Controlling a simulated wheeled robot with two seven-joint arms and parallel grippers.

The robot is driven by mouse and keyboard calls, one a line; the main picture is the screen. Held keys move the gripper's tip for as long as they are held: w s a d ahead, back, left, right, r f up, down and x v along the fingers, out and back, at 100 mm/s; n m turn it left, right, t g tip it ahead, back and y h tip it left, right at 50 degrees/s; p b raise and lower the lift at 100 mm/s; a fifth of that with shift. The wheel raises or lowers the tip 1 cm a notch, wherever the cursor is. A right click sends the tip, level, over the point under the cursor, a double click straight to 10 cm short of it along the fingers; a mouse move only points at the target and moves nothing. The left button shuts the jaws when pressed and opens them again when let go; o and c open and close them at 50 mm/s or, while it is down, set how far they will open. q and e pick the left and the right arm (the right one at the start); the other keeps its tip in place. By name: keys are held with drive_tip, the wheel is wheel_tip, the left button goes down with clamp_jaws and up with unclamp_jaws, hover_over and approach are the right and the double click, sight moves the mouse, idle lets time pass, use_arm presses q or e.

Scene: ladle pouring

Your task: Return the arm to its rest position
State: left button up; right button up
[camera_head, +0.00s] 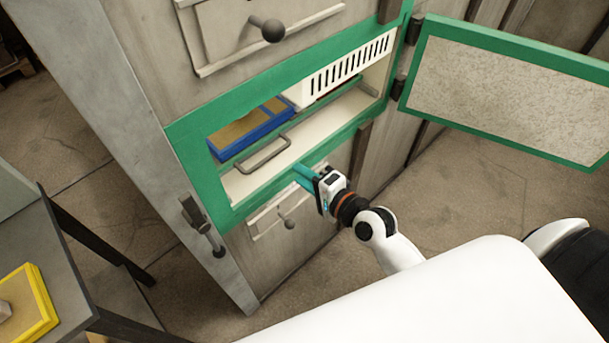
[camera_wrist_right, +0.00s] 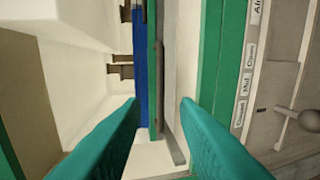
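My right gripper (camera_head: 304,175) is at the front of the green-framed cabinet opening (camera_head: 190,150), its teal fingertips by the lower front edge. In the right wrist view its two teal fingers (camera_wrist_right: 160,108) are spread apart with nothing held between them. A grey bar handle (camera_head: 265,155) lies just left of the gripper in the head view. It also shows ahead between the fingers in the right wrist view (camera_wrist_right: 159,85), and I see no contact. My left gripper is in neither view.
A blue tray (camera_head: 250,138) sits inside the opening. The green-framed door (camera_head: 500,90) stands open at the right. Knobbed drawers lie above and below (camera_head: 290,224). A dark table (camera_head: 55,265) with a yellow-rimmed tray (camera_head: 45,315) stands at the lower left. Floor shows between table and cabinet.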

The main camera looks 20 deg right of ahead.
drive_tip(key=s+d+f+n+g+h, duration=0.1)
drive_tip(key=s+f+n+g+h, duration=0.2)
drive_tip(key=f, duration=1.1)
drive_tip(key=s+d+f+n+g, duration=0.25)
drive_tip(key=s+f, duration=0.35)
drive_tip(key=f, duration=0.9)
drive_tip(key=s+f+n+g, duration=0.2)
drive_tip(key=s+f, duration=0.4)
drive_tip(key=s, duration=0.3)
drive_tip(key=s+d+f+n+g+h, duration=0.1)
drive_tip(key=s+f+n+g, duration=0.2)
drive_tip(key=s, duration=0.7)
drive_tip(key=s+d+f+n+g+h, duration=0.1)
drive_tip(key=s+f+n+g, duration=0.2)
drive_tip(key=s+f+n, duration=0.3)
drive_tip(key=s+f, duration=0.3)
drive_tip(key=shift+s+f, duration=0.25)
drive_tip(key=shift+s, duration=0.05)
drive_tip(key=shift+d, duration=0.1)
